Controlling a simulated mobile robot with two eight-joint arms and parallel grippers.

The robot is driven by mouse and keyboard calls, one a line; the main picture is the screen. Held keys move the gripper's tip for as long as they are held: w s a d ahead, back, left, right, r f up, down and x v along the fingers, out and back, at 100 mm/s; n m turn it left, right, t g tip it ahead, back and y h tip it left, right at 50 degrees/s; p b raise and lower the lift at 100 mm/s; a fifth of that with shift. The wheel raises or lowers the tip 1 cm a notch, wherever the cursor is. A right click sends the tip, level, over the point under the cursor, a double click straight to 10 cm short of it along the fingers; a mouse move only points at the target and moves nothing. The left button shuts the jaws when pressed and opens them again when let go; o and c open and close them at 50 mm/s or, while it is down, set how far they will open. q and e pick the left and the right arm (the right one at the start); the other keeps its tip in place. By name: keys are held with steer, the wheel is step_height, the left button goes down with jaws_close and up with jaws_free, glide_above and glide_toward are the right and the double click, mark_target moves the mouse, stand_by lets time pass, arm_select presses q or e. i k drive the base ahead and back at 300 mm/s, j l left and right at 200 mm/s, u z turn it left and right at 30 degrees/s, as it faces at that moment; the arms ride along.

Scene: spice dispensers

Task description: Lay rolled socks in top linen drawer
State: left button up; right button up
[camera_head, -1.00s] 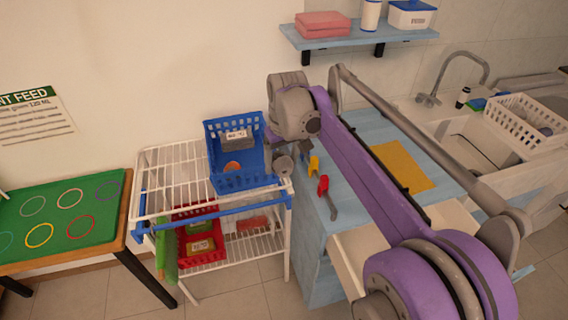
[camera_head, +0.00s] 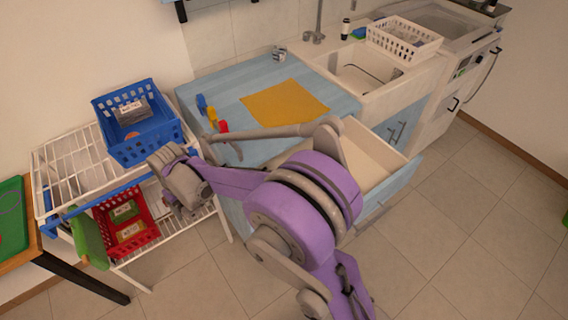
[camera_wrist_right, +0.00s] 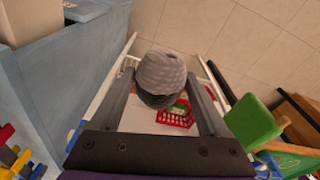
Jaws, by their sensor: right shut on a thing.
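A grey rolled sock bundle (camera_wrist_right: 162,75) is between the two dark fingers of my right gripper (camera_wrist_right: 162,92) in the right wrist view. The gripper is shut on it, and the white rack shows beyond. In the head view my right wrist is in front of the rack, and the socks are not clearly visible there. The top drawer (camera_head: 372,152) of the blue cabinet is pulled open. The part of its pale inside that shows is bare; my purple arm hides the rest. My left gripper is not in view.
A blue basket (camera_head: 165,150) stands on the white wire rack (camera_head: 62,165), with a red basket (camera_head: 147,243) below. The blue countertop (camera_head: 222,82) holds a yellow cloth (camera_head: 284,102) and small coloured hooks. A white basket (camera_head: 432,49) is by the sink.

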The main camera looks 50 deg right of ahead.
mark_target(360, 170)
steer(key=k+l, duration=0.1)
steer(key=l, duration=0.25)
steer(key=k+l+u, duration=0.1)
steer(key=l, duration=0.3)
steer(key=k+l, duration=0.2)
steer(key=l, duration=0.15)
steer(key=k+l+u, duration=0.1)
steer(key=l, duration=0.25)
steer(key=k+l, duration=0.1)
steer(key=l, duration=0.2)
steer(key=k+l+z, duration=0.15)
steer(key=l, duration=0.45)
steer(key=k+z, duration=0.05)
